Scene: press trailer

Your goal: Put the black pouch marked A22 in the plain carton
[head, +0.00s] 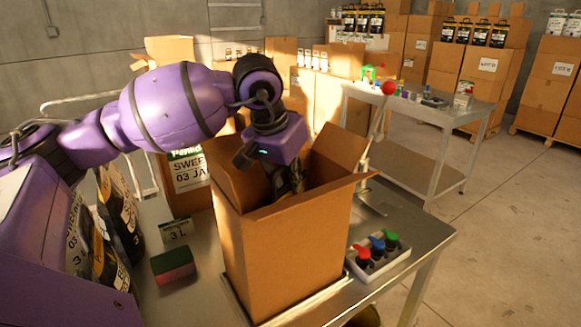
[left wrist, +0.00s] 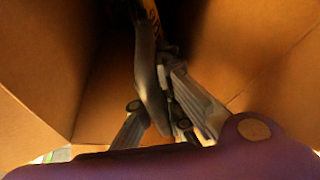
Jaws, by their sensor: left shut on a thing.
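The plain carton (head: 285,250) stands open and upright on the metal table in the head view, its flaps spread. My left gripper (head: 284,176) reaches down into its mouth from above. It is shut on a dark pouch, which shows in part inside the carton in the left wrist view (left wrist: 148,75). The carton walls (left wrist: 40,70) rise on both sides of it there. The pouch's marking cannot be read, and its lower part is hidden. My right gripper is not in view.
Several dark pouches (head: 122,215) stand at the table's left. A tray with coloured-top bottles (head: 377,255) is at the right. A labelled carton (head: 187,178) stands behind.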

